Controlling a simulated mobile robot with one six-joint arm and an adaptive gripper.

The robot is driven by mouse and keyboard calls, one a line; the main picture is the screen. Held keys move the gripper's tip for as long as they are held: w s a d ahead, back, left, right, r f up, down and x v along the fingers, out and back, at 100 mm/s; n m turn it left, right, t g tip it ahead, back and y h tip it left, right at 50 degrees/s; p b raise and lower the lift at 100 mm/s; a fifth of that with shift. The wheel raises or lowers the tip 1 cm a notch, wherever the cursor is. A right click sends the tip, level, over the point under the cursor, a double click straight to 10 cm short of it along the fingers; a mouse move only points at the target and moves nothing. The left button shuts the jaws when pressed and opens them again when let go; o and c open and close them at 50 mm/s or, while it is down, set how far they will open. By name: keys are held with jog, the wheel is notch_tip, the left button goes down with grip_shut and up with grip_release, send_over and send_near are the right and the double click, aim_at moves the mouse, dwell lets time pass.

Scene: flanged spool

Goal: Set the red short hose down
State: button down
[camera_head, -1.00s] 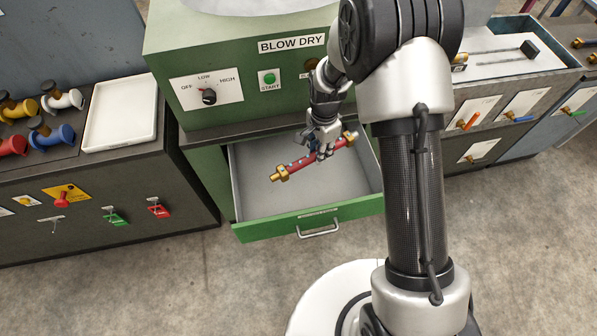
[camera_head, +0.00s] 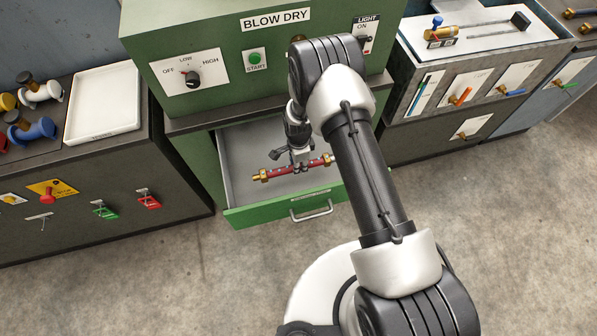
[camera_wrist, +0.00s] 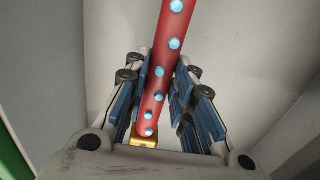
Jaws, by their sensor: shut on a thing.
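The red short hose (camera_head: 282,170) has brass fittings at its ends and lies across the opening of the green drawer (camera_head: 285,208) in the head view. My gripper (camera_head: 301,166) is shut on the hose near its middle, reaching down from above. In the wrist view the red hose (camera_wrist: 172,45), dotted with light blue spots, runs between the blue-padded fingers of my gripper (camera_wrist: 160,80). A brass fitting (camera_wrist: 144,142) shows at its lower end. I cannot tell whether the hose touches the drawer floor. My arm hides the drawer's right part.
The drawer is pulled out below the green blow-dry cabinet (camera_head: 215,85); its visible floor is bare. A white tray (camera_head: 103,104) stands on the dark cabinet at left, beside several coloured fittings. A brass-and-blue valve (camera_head: 440,32) lies on the right bench.

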aim_at(299, 176)
jog(key=shift+f+b, duration=0.55)
jog(key=shift+f, duration=1.95)
jog(key=shift+f, duration=0.15)
jog(key=c, duration=1.4)
grip_release()
jog(key=shift+o, duration=0.2)
